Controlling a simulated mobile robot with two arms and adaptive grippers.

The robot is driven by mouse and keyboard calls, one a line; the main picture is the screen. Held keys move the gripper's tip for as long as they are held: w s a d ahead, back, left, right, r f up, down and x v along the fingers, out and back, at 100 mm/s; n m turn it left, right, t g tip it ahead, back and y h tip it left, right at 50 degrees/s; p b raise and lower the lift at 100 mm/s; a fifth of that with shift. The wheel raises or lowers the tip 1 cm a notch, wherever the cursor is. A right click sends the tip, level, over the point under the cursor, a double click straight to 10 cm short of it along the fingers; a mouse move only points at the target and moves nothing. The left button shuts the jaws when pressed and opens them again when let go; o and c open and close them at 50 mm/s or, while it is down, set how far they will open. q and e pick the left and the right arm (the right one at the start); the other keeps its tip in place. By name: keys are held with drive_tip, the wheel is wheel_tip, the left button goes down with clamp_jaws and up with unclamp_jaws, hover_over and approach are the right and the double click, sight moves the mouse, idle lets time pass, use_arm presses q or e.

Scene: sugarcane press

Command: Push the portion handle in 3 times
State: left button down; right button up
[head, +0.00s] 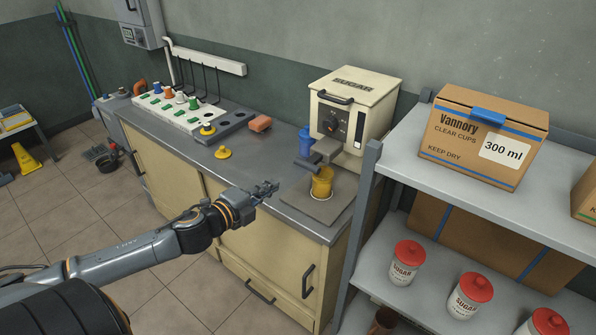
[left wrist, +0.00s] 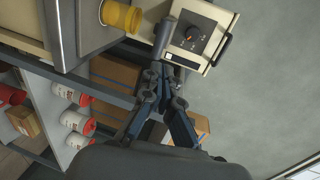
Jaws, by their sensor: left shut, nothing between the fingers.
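The cream sugar machine (head: 352,88) stands at the right end of the counter, with a dial on its front. The grey portion handle (head: 308,161) sticks out from its lower front, above a yellow cup (head: 321,184) on a grey mat. My left gripper (head: 272,187) is shut and empty, in front of the handle and to its left, apart from it. In the left wrist view the shut fingers (left wrist: 160,67) point toward the machine (left wrist: 195,38), and the yellow cup (left wrist: 121,16) is at the top. My right gripper is not in view.
A blue cup (head: 305,139) stands beside the machine. A shelf (head: 400,165) with boxes and sugar jars stands close on the right. Floor in front is clear.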

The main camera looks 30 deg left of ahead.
sight(305, 168)
use_arm(q)
drive_tip(key=p+x, duration=0.2)
drive_tip(key=x, duration=0.9)
drive_tip(key=shift+w+f+p, duration=0.2)
drive_tip(key=shift+w+p, duration=0.1)
drive_tip(key=shift+w, duration=0.2)
